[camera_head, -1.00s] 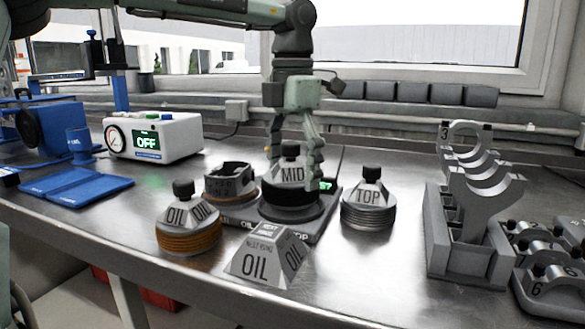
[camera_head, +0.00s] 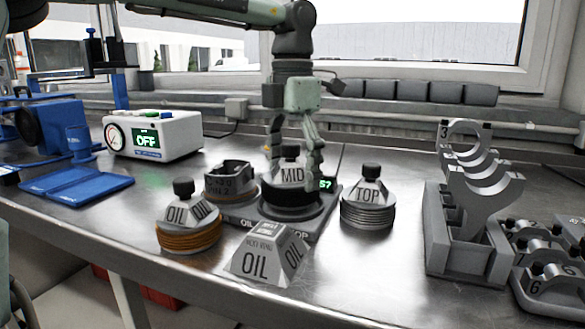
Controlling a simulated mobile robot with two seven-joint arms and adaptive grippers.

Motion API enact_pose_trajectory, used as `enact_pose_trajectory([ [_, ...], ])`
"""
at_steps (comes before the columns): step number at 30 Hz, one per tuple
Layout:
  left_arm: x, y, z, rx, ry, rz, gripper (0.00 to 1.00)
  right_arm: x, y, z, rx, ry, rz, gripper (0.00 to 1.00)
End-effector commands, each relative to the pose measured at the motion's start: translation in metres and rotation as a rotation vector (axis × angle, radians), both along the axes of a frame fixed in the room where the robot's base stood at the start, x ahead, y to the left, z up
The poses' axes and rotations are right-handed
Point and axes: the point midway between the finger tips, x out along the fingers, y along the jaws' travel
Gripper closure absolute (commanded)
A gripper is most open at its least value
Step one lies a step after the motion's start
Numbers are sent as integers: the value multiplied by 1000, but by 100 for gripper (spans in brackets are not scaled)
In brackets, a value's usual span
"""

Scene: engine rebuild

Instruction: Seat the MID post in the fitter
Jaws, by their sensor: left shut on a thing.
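The MID post (camera_head: 292,177) is a grey block marked MID with a dark knob, above a black ring stack. It stands upright over the dark flat base of the fitter (camera_head: 323,222), near the middle of the bench. My left gripper (camera_head: 292,158) comes down from above and is shut on the MID post at its knob. Whether the post touches the base is hidden by the ring stack.
The OIL post (camera_head: 176,214) on copper rings and a grey cup (camera_head: 230,180) stand to the left. The TOP post (camera_head: 368,194) stands to the right. An OIL sign (camera_head: 262,262) is in front. A bearing-cap rack (camera_head: 465,240) stands at right.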

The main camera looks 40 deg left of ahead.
Motion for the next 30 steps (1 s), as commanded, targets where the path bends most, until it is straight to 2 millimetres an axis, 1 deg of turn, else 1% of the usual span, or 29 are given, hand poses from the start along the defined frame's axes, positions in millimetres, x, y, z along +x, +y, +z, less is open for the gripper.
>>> enact_pose_trajectory([
  [12, 0, 0, 0, -1, -2, 0, 60, 0, 0, -1, 0, -1, 0, 0],
  [30, 0, 0, -9, -1, -2, 0, 60, 0, 0, -5, 0, -1, 0, 0],
])
